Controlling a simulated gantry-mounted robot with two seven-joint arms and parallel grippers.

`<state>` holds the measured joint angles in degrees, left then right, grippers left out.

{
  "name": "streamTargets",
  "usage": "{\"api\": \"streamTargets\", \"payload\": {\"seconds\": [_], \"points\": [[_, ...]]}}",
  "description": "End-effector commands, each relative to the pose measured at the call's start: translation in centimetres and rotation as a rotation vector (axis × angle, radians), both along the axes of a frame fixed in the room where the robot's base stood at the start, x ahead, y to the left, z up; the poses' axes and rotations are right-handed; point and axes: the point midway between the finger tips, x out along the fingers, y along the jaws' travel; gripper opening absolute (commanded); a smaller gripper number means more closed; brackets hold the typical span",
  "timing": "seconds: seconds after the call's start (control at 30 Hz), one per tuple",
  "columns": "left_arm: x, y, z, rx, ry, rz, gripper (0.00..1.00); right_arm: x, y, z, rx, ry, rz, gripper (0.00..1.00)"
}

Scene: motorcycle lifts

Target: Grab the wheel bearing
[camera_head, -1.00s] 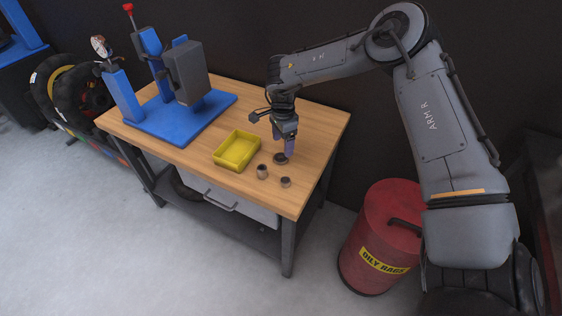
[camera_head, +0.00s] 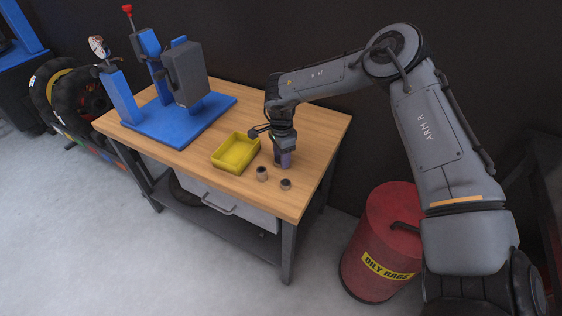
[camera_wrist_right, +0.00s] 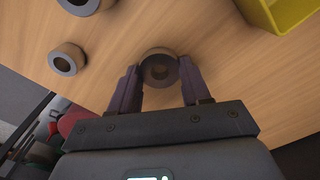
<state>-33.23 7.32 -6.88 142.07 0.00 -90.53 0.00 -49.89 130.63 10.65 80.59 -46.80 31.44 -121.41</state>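A dark, ring-shaped part that looks like the wheel bearing (camera_wrist_right: 158,52) lies flat on the wooden workbench (camera_head: 315,130). My right gripper (camera_head: 283,161) points down at the bench top. In the right wrist view its two fingers (camera_wrist_right: 158,82) stand apart on either side of the ring, with small gaps visible. In the head view the gripper mostly hides this ring. Two other small, hollow round parts (camera_head: 262,174) (camera_head: 286,184) stand nearby, and they also show in the right wrist view (camera_wrist_right: 66,58) (camera_wrist_right: 84,5). My left gripper is not in view.
A yellow open tray (camera_head: 217,163) sits left of the right gripper. A blue press (camera_head: 150,130) stands at the bench's far left. A red oily-rags drum (camera_head: 385,225) is on the floor to the right. The bench top behind the gripper is bare.

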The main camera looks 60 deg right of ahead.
Motion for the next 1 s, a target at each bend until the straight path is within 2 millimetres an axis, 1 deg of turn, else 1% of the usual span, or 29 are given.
{"api": "streamTargets", "payload": {"seconds": [0.03, 0.17, 0.2, 0.43, 0.57, 0.77, 0.9, 1.0], "points": [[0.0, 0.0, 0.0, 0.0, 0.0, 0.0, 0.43, 0.0, 0.0, 0.0, 0.0, 0.0, 0.0, 0.36], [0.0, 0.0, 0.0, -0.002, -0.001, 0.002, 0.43, 0.0, 0.0, 0.0, 0.0, 0.0, 0.0, 0.16], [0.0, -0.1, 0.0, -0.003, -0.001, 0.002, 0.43, 0.0, 0.0, 0.0, 0.0, 0.0, 0.0, 0.15], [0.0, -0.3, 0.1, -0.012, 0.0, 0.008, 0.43, 0.0, 0.0, 0.1, 0.0, 0.0, 0.0, 0.15], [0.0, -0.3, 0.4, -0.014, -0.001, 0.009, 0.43, 0.0, 0.0, 0.6, -0.001, -0.001, 0.001, 0.15], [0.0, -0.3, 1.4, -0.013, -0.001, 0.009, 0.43, 0.1, 0.0, 2.6, -0.001, -0.002, 0.002, 0.15], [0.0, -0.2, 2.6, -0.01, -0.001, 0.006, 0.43, 0.1, 0.0, 4.8, -0.002, -0.003, 0.001, 0.15], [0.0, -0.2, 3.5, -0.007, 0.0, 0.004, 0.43, -1.7, -0.8, 5.8, 0.003, -0.002, -0.001, 0.15]]}}
